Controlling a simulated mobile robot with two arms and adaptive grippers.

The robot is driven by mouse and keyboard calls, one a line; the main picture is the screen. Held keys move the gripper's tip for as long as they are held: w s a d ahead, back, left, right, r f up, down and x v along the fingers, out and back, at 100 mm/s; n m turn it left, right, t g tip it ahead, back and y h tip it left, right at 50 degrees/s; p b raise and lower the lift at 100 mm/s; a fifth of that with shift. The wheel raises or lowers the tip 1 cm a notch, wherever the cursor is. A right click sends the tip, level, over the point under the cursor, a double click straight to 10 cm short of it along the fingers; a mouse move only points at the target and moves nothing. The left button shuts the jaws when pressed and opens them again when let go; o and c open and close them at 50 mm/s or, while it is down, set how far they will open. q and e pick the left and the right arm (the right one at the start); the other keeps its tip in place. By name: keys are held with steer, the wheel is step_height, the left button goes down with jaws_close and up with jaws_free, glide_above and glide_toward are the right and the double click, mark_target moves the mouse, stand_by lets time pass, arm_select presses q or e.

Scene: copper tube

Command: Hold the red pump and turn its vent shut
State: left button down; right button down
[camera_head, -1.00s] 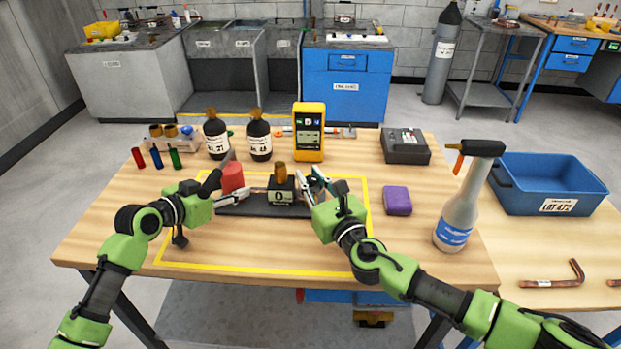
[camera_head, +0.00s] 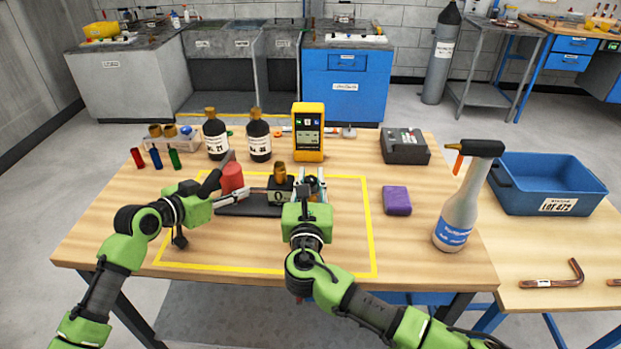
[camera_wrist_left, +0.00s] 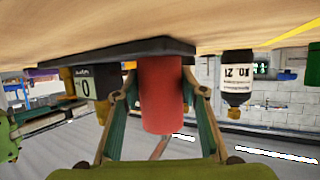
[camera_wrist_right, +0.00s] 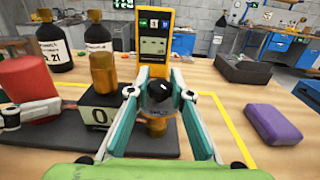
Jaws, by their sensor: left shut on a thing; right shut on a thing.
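The red pump has a red cylinder (camera_head: 232,177) at the left of a black base (camera_head: 262,209), with a block marked 0 (camera_head: 281,196) and a brass cylinder (camera_head: 280,173) in the middle. My left gripper (camera_wrist_left: 160,75) is shut around the red cylinder, one finger on each side. At the right end of the base is the vent, a black rounded knob (camera_wrist_right: 158,92) above a brass fitting (camera_wrist_right: 156,127). My right gripper (camera_head: 309,181) is shut on the vent knob, its fingers (camera_wrist_right: 158,88) on both sides. The gripper mostly hides the vent in the head view.
A yellow meter (camera_head: 308,133) and two dark bottles (camera_head: 259,140) stand behind the pump. A purple block (camera_head: 397,200) and a spray bottle (camera_head: 458,212) are to the right. Bare table lies in front, inside the yellow outline (camera_head: 369,215).

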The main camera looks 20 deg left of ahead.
steer(key=shift+a, duration=0.1)
steer(key=c, duration=1.8)
jaws_free()
steer(key=shift+s, duration=0.1)
steer(key=v, duration=1.2)
